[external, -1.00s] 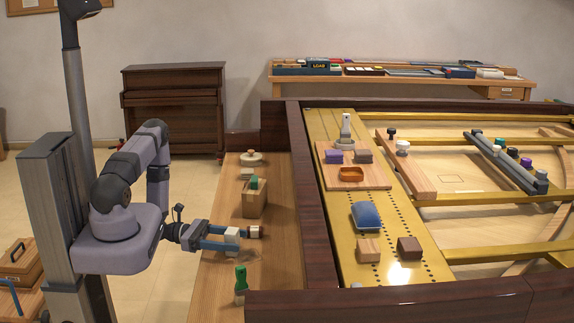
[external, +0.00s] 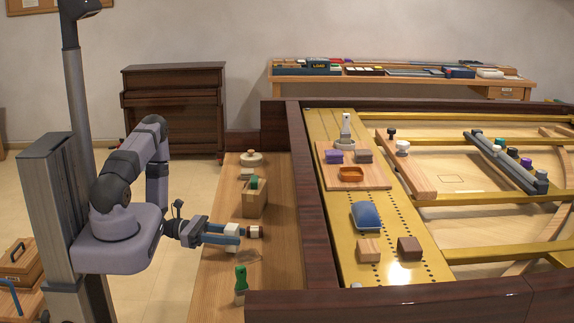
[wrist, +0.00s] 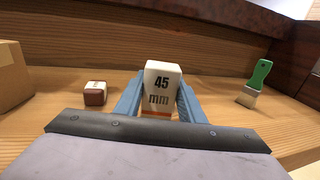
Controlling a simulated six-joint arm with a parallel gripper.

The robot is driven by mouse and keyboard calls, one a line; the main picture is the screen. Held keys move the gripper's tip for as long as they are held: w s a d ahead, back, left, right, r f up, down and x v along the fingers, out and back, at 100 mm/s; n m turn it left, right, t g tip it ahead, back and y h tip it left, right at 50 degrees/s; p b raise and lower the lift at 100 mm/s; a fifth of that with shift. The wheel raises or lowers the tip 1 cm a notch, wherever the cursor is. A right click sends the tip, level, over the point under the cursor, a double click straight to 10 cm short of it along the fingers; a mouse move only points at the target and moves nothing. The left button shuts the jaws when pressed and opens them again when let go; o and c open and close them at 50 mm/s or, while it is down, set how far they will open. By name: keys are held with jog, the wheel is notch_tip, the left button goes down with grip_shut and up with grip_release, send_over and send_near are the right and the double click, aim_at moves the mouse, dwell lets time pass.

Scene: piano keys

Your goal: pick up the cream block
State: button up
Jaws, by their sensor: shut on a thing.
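The cream block (wrist: 162,82) stands upright between my gripper's two blue fingers in the wrist view, with "45 mm" printed on its face and an orange band low down. In the external view the cream block (external: 232,230) shows at the end of my arm, over the wooden bench. My gripper (wrist: 160,103) is shut on it, one finger at each side. My gripper also shows in the external view (external: 230,238). The block's lower end is partly hidden by the gripper, and its gap to the bench is hard to judge.
A small brown-and-white block (wrist: 96,93) lies left of the gripper. A dark wooden wall (external: 312,200) borders the bench.

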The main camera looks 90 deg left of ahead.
jog(key=shift+r+p, duration=0.35)
jog(key=shift+r, duration=3.95)
